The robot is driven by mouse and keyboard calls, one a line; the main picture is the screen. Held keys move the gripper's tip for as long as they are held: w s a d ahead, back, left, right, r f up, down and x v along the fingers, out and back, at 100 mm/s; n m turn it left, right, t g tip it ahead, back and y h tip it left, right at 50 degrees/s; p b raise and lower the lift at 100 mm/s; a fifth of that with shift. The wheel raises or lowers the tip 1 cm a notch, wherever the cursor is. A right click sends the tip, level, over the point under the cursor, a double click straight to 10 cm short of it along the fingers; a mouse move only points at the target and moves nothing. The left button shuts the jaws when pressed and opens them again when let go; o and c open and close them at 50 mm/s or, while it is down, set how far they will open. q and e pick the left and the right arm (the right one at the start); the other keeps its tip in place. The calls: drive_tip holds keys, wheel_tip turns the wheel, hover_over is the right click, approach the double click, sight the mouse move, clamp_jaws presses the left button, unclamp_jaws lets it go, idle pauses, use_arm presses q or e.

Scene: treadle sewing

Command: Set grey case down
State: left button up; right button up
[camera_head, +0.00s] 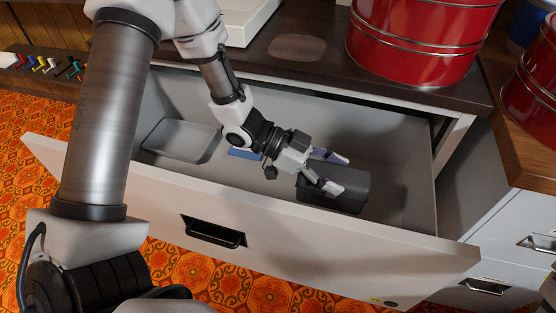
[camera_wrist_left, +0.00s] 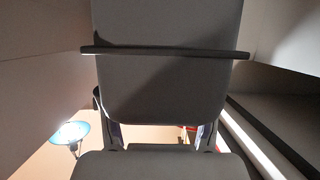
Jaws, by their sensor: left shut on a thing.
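The dark grey case (camera_head: 340,202) is inside the open drawer (camera_head: 280,236), towards its right half. It fills the middle of the left wrist view (camera_wrist_left: 170,85), with a dark seam running across it. My left gripper (camera_head: 336,172) is shut on the case, with one finger on its near side and one on its far side. Its fingers also show below the case in the left wrist view (camera_wrist_left: 161,138). I cannot tell whether the case's underside touches the drawer floor.
A shallow grey tray (camera_head: 181,140) lies in the drawer's left end, with a blue item (camera_head: 244,154) beside my left wrist. A red tin (camera_head: 420,40) stands on the dark top behind. The drawer's right end has some bare floor. Drawer walls surround the case.

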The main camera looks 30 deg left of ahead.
sight(327, 201)
use_arm(q)
drive_tip(key=shift+f, duration=0.1)
wheel_tip(327, 201, down, 10)
drive_tip(key=b, duration=0.5)
drive_tip(key=shift+s, duration=0.1)
drive_tip(key=o, duration=1.4)
